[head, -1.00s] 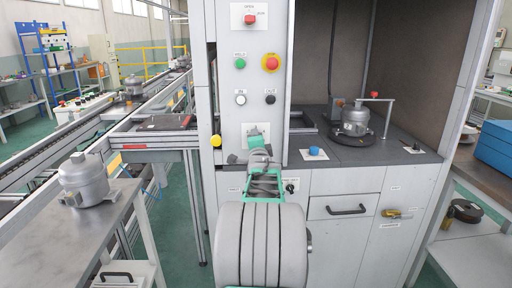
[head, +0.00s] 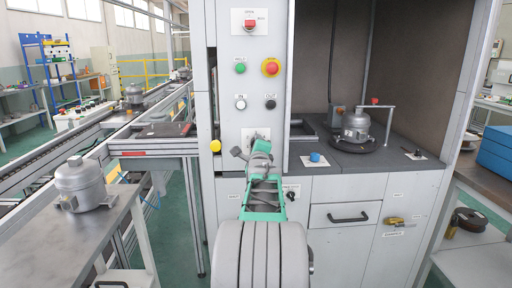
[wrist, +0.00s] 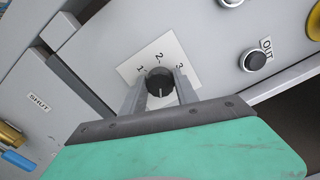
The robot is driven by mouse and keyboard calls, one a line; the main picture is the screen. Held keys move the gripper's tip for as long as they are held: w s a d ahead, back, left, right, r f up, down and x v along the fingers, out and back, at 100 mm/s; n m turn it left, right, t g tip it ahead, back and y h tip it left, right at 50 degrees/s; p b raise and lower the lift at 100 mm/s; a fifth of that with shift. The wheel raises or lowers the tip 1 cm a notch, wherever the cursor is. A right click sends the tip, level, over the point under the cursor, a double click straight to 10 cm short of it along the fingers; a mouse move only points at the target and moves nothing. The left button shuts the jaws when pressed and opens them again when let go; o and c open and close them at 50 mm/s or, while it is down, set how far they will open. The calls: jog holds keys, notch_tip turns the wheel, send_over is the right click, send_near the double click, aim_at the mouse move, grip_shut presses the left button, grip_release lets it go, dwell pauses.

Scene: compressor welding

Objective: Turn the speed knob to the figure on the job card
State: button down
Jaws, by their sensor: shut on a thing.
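The speed knob (wrist: 159,82) is a round black knob on a white dial plate (wrist: 130,70) marked 1, 2 and 3, in the middle of the wrist view. A short pale mark shows on its face, on the side toward my gripper. My gripper (wrist: 160,92) is shut on the knob, one finger at each side. In the head view my gripper (head: 254,148) is at the cabinet's front panel, covering the knob and most of its plate (head: 249,133). I cannot make out a job card in either view.
Above the plate are a black OUT button (head: 270,103), a white IN button (head: 240,103), a green button (head: 240,67) and a red emergency stop (head: 270,67). A yellow button (head: 215,146) is on the left edge. A compressor (head: 356,125) stands in the bay at right.

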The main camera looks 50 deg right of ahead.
jog(key=c, duration=0.9)
grip_release()
jog(key=shift+c, duration=0.2)
jog(key=v, duration=0.7)
jog(key=shift+s+a, duration=0.25)
jog(key=shift+a, duration=0.05)
